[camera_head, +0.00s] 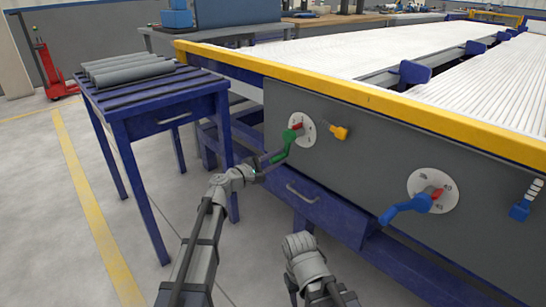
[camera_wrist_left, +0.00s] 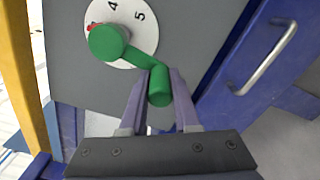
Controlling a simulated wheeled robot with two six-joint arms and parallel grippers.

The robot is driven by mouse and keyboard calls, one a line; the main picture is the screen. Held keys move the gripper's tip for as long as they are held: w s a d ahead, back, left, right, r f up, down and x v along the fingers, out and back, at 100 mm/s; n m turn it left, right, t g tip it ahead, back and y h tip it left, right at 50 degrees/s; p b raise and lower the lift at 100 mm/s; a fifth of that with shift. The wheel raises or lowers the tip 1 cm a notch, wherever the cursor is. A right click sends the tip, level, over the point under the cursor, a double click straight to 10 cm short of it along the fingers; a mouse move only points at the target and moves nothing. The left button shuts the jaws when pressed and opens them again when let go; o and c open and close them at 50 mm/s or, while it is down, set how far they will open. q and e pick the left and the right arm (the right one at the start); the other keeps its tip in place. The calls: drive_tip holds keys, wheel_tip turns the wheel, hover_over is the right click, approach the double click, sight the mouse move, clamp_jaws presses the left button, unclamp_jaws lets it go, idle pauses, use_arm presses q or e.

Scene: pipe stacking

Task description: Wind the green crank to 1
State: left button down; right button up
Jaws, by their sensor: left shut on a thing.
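The green crank (camera_head: 286,146) sits on a white numbered dial (camera_head: 308,129) at the left end of the grey machine panel. In the left wrist view the crank's hub (camera_wrist_left: 107,42) is at upper left, and its arm slants down right to the handle (camera_wrist_left: 160,86). The digits 4 and 5 show on the dial, with a red pointer (camera_wrist_left: 92,27) partly behind the hub; the digit 1 cannot be made out. My left gripper (camera_head: 268,160) is shut on the green handle, its fingers (camera_wrist_left: 158,95) on either side. My right gripper is not visible; its arm shows at the bottom.
A blue crank (camera_head: 408,207) on another dial (camera_head: 433,190) is to the right. A yellow knob (camera_head: 341,132) is beside the green crank's dial. A blue table (camera_head: 165,104) with grey pipes (camera_head: 125,70) stands left. A drawer handle (camera_head: 301,194) is below.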

sight(295, 137)
use_arm(q)
drive_tip(key=s+d+r+n+p, duration=0.3)
drive_tip(key=s+d+n, duration=0.2)
drive_tip(key=n, duration=0.8)
drive_tip(key=shift+s+d+r+n+p, duration=0.1)
drive_tip(key=shift+r+n+p, duration=1.25)
drive_tip(key=shift+n, duration=0.8)
drive_tip(key=shift+s+d+r+n+p, duration=0.1)
drive_tip(key=shift+r+n+p, duration=1.2)
drive_tip(key=shift+n, duration=0.9)
drive_tip(key=shift+d+r+n+p, duration=0.1)
drive_tip(key=shift+r+n+p, duration=1.25)
drive_tip(key=shift+n, duration=0.8)
drive_tip(key=shift+a, duration=0.1)
drive_tip(key=c, duration=0.6)
unclamp_jaws()
drive_tip(key=shift+c, duration=0.2)
